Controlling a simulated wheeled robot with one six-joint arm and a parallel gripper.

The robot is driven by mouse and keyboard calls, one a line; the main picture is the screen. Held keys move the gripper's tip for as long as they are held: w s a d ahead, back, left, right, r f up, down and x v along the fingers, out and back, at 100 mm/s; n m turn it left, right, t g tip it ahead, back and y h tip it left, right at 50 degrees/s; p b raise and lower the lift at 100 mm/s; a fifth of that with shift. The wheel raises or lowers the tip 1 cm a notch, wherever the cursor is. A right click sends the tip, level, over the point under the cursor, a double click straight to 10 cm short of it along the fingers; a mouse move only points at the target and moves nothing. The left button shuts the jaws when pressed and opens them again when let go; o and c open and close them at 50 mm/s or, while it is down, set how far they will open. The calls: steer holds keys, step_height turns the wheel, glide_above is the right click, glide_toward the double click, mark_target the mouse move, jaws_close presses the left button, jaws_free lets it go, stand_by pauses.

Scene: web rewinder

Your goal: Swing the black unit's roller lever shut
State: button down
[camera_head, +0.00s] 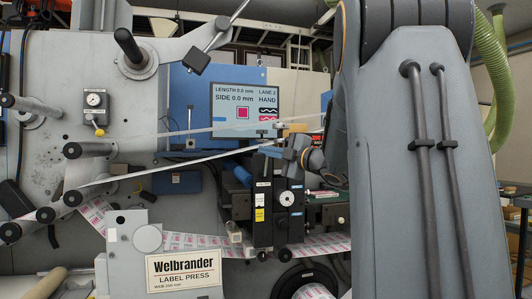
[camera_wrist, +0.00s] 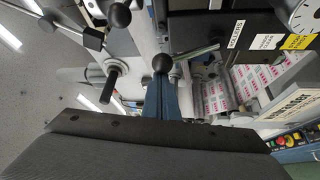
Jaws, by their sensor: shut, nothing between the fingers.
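The black unit (camera_head: 278,208) stands at the centre of the head view, with white and yellow labels and a white dial. Its labelled face also shows at the top right of the wrist view (camera_wrist: 262,25). A bright metal lever with a black ball knob (camera_wrist: 162,63) juts left from the black unit's side in the wrist view. My gripper (camera_wrist: 163,84) has its blue fingers together, with the tips right at the knob; I cannot tell whether they touch it. In the head view my gripper (camera_head: 273,152) is just above the black unit, and the lever is hard to make out there.
A printed label web (camera_head: 205,242) runs below the black unit, over the Welbrander label press (camera_head: 183,270). A display screen (camera_head: 246,108) is behind. Another black-knobbed rod (camera_wrist: 92,38) shows in the wrist view.

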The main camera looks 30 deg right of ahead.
steer(key=a, duration=0.4)
steer(key=r+b+v, duration=0.1)
steer(key=b+v, duration=0.2)
steer(key=v, duration=0.6)
steer(key=shift+s+d, duration=0.2)
steer(key=shift+s, duration=0.1)
